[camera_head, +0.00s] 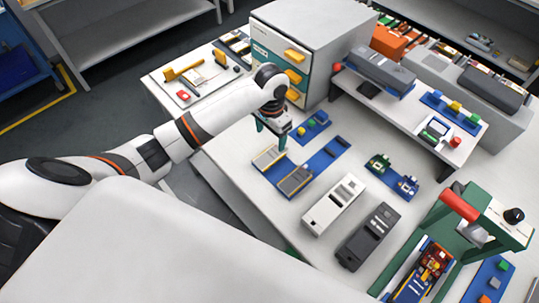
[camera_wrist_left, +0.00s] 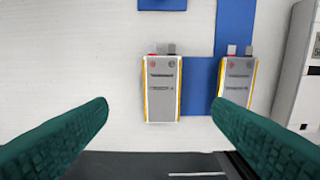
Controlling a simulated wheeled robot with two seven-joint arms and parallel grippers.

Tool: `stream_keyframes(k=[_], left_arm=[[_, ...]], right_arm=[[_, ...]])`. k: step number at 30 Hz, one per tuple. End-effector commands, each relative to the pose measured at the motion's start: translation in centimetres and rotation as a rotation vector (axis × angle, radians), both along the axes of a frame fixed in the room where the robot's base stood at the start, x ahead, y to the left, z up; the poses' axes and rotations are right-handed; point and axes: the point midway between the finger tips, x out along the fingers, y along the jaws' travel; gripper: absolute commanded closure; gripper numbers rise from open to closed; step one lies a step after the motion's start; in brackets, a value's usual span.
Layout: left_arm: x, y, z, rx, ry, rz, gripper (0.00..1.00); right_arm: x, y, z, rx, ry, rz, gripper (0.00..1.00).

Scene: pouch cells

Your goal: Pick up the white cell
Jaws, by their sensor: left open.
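Two flat pouch cells with yellow side edges lie side by side at a blue mat (camera_head: 330,157). The lighter one, which I take as the white cell (camera_head: 268,157), is on the left in the head view; the other cell (camera_head: 295,180) looks darker grey. In the left wrist view both look grey: one cell (camera_wrist_left: 162,88) is near the centre, the other cell (camera_wrist_left: 237,78) is to its right. My left gripper (camera_head: 271,139) has green fingers, open and empty, just behind the lighter cell in the head view. In the wrist view its fingers (camera_wrist_left: 160,106) flank the central cell without touching it.
A white device (camera_head: 333,205) and a dark device (camera_head: 368,237) lie right of the cells. A drawer cabinet (camera_head: 300,40) stands behind my left gripper. A green press (camera_head: 450,225) is at the lower right.

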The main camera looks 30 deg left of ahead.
Motion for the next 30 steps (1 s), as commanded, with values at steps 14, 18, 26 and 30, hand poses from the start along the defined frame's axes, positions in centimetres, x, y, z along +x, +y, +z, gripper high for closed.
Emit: stream_keyframes(k=[14, 18, 26, 30], left_arm=[[-0.2, -0.3, -5.3, 0.000, 0.002, 0.000, 0.25], [-0.1, -0.3, -7.3, 0.001, 0.000, 0.000, 0.25], [-0.1, -0.3, -8.1, 0.001, -0.003, -0.002, 0.25], [-0.1, -0.3, -8.1, 0.001, -0.003, -0.001, 0.39]], right_arm=[[0.0, -0.2, 1.5, -0.002, 0.000, 0.001, 0.31], [0.0, -0.2, 1.7, -0.002, 0.000, 0.002, 0.31], [0.0, -0.2, 1.7, -0.002, 0.000, 0.002, 0.31], [0.0, -0.1, 1.7, -0.001, 0.001, 0.002, 0.31]])
